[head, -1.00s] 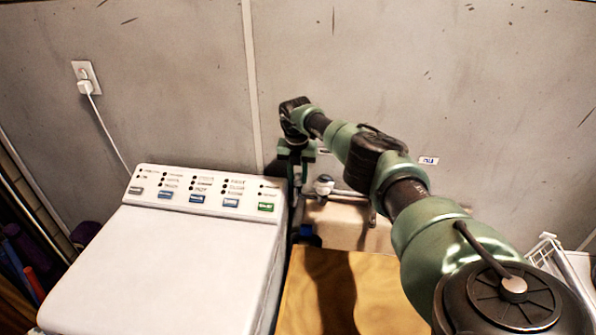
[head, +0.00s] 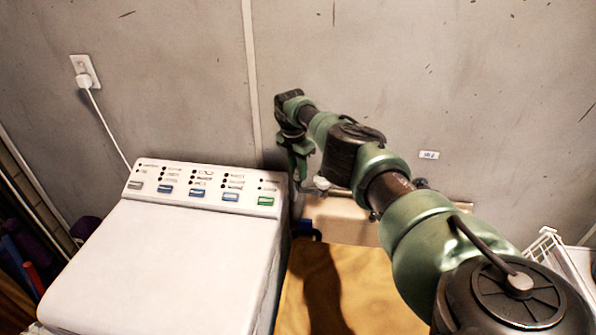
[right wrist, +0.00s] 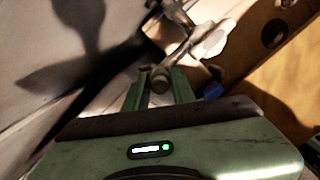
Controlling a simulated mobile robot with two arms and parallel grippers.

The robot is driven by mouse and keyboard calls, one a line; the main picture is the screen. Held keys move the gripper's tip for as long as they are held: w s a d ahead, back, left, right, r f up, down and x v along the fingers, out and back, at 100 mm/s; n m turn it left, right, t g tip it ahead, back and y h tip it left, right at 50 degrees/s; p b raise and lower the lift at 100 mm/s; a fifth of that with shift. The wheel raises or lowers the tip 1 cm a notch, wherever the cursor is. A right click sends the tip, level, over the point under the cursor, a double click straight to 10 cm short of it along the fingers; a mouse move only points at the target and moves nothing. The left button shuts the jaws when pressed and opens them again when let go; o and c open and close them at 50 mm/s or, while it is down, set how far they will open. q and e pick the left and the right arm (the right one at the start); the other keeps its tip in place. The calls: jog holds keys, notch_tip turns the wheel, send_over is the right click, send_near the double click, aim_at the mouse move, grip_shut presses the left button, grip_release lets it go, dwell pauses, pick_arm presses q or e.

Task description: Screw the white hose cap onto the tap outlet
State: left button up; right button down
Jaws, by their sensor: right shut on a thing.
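My right gripper (head: 301,172) is beside the right rear corner of the washing machine, near the wall. In the right wrist view its two green fingers (right wrist: 160,88) are shut on a small round grey-brown thing, which looks like the hose cap (right wrist: 160,77) in shadow. A white rounded fitting, which looks like part of the tap (head: 322,183), shows just right of the gripper. It also shows in the right wrist view (right wrist: 212,40), beyond the fingertips. I cannot tell whether cap and outlet touch. My left gripper is out of view.
The white washing machine (head: 165,260) stands to the left. A pale basin (head: 350,225) lies behind the wooden top (head: 345,290). A white wire rack (head: 548,245) stands at the right.

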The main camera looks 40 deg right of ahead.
jog(key=c, duration=1.1)
grip_release()
jog(key=r, duration=0.5)
jog(key=a+r+b, duration=0.1)
jog(key=r, duration=0.1)
jog(key=shift+r, duration=0.4)
jog(key=shift+d+f, duration=0.1)
jog(key=shift+d+f+b, duration=0.2)
jog(key=shift+f+b, duration=0.15)
jog(key=shift+f, duration=0.45)
jog(key=shift+d+f+b, duration=0.2)
jog(key=shift+f+b, duration=0.15)
jog(key=shift+f, duration=0.45)
